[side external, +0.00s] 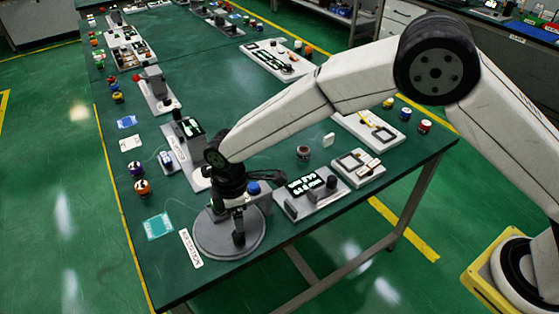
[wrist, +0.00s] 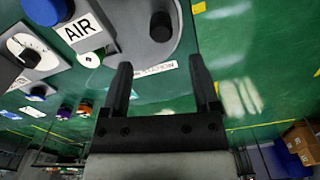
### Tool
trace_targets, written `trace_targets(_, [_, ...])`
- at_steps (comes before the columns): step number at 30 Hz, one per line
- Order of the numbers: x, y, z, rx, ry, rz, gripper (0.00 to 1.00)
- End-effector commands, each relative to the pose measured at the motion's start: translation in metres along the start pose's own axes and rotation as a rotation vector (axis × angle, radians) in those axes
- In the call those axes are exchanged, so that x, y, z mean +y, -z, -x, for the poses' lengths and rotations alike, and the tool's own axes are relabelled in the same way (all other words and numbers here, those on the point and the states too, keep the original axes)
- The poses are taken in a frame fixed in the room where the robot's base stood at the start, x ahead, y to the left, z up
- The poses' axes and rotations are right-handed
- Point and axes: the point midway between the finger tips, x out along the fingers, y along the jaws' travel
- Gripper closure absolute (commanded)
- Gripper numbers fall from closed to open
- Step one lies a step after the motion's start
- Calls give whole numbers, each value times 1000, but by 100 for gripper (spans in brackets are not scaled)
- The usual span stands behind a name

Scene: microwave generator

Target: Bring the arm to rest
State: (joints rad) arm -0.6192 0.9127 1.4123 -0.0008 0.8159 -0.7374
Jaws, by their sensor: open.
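My gripper (side external: 237,214) points down over the round grey disc (side external: 215,242) of the AIR STATION unit. In the wrist view my gripper (wrist: 160,63) has its two black fingers spread apart, with nothing held between them. A black knob (wrist: 161,27) on the grey disc lies beyond the gap between the fingertips. Whether a finger touches the knob cannot be told. The blue knob (wrist: 44,9) and the AIR label (wrist: 79,32) are to the left of the fingers.
The green table (side external: 290,225) carries several small devices, including a grey panel (side external: 311,193) right of the disc. A cyan square (side external: 158,226) and the AIR STATION label (side external: 190,248) lie left of it. The table's near edge is close to the disc, with open floor beyond.

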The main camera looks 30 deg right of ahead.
Motion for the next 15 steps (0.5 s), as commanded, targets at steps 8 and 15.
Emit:
trace_targets(8, [12, -34, 18, 17, -15, -127, 22])
trace_targets(15, [20, -102, 47, 49, -43, -373, 22])
